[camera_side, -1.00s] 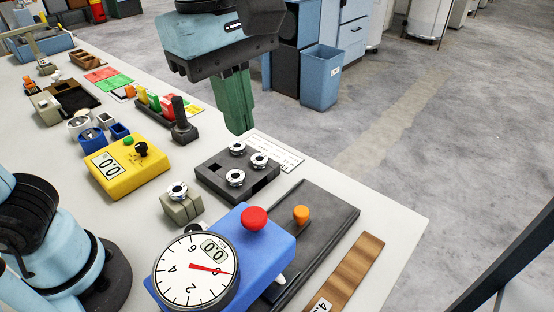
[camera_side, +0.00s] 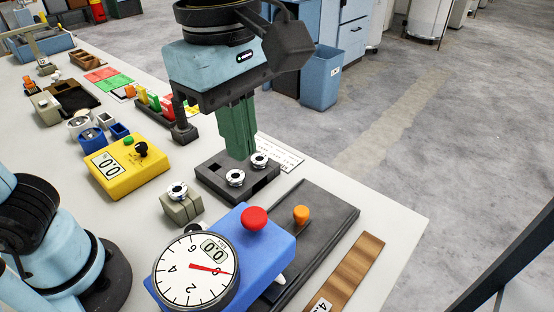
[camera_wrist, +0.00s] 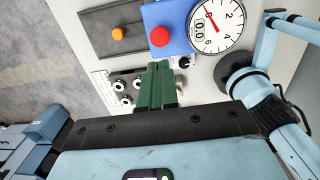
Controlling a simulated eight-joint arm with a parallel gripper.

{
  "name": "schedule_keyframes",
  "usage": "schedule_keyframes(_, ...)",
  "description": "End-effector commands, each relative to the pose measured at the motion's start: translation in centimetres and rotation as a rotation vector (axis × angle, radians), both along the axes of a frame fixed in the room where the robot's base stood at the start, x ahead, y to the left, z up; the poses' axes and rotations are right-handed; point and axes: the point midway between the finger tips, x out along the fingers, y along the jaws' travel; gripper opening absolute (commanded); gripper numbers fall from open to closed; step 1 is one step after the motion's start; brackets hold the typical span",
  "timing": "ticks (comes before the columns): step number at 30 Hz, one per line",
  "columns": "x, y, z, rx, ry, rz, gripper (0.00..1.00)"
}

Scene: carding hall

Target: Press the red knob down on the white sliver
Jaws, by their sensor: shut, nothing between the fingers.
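The red knob (camera_side: 254,218) stands on top of a blue gauge body (camera_side: 270,237) at the front of the table. It also shows in the wrist view (camera_wrist: 160,37). A round white dial (camera_side: 197,271) reads near zero, and its small display shows 0.0. My gripper (camera_side: 240,157) has green fingers, shut and empty, above the dark block with silver round pieces, behind the knob in the side view. In the wrist view my gripper (camera_wrist: 160,66) points toward the knob, apart from it. A small white piece shows at the blue body's right side; I cannot tell if it is the sliver.
A dark plate (camera_side: 325,217) with an orange knob (camera_side: 301,214) lies right of the blue body. A dark block (camera_side: 210,174) holds silver round pieces. A yellow box (camera_side: 125,176) and a grey block (camera_side: 181,208) stand left. A wooden strip (camera_side: 350,270) lies near the table's right edge.

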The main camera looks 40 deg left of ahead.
Motion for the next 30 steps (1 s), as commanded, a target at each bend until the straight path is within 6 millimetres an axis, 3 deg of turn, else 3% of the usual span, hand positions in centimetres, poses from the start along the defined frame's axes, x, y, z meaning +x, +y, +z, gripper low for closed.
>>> schedule_keyframes(18, 0.3, -0.4, -9.0, 0.0, 0.0, -0.001, 0.0)
schedule_keyframes(30, 0.4, -0.4, -10.6, 0.0, 0.0, 0.0, 0.0)
